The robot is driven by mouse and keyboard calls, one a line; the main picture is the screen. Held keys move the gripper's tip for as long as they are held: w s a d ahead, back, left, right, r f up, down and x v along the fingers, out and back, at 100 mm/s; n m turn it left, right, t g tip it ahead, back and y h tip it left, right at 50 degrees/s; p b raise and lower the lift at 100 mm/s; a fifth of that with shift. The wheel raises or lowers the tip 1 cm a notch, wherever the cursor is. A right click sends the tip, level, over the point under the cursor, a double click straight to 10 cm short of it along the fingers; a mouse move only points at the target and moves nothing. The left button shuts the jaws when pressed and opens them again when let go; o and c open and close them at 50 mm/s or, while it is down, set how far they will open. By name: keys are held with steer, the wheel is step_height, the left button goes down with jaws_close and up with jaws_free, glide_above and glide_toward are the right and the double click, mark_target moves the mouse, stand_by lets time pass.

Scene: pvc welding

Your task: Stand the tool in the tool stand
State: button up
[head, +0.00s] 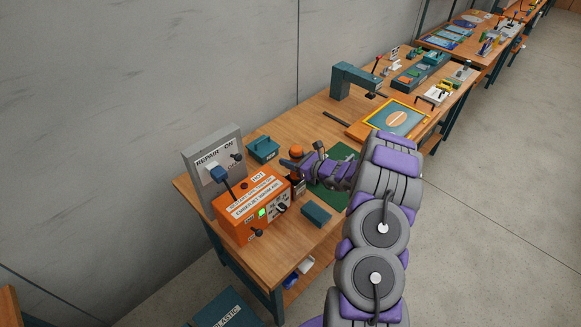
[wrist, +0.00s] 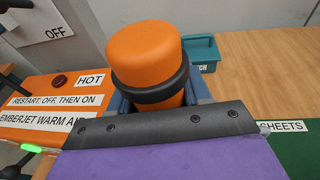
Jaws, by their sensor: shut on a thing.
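The tool shows in the wrist view as a thick orange handle (wrist: 147,52) with a black ring around it. My gripper (wrist: 158,98) is shut on it below the ring, with dark blue fingers at either side. In the head view the orange top of the tool (head: 297,150) shows above my gripper (head: 293,165), roughly upright, beside the orange welder box. A small dark part (head: 298,188) shows under the gripper; I cannot tell whether it is the tool's lower end or the tool stand. The wrist view hides the tool's lower end.
The orange box (head: 245,210) with a lit green switch and HOT label stands left. A grey REPAIR panel (head: 212,165) is behind it. A teal bin (head: 263,149), a blue block (head: 316,214) and a green mat (head: 330,181) are nearby. A teal press (head: 352,80) stands farther back.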

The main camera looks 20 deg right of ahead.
steer(key=f, duration=0.1)
steer(key=a+f, duration=0.1)
steer(key=f, duration=0.1)
steer(key=o, duration=0.7)
steer(key=shift+d+f, duration=0.1)
steer(key=shift+f, duration=0.05)
steer(key=o, duration=0.5)
steer(key=shift+d, duration=0.3)
steer(key=shift+c, duration=0.2)
steer(key=shift+a, duration=0.1)
steer(key=shift+a, duration=0.1)
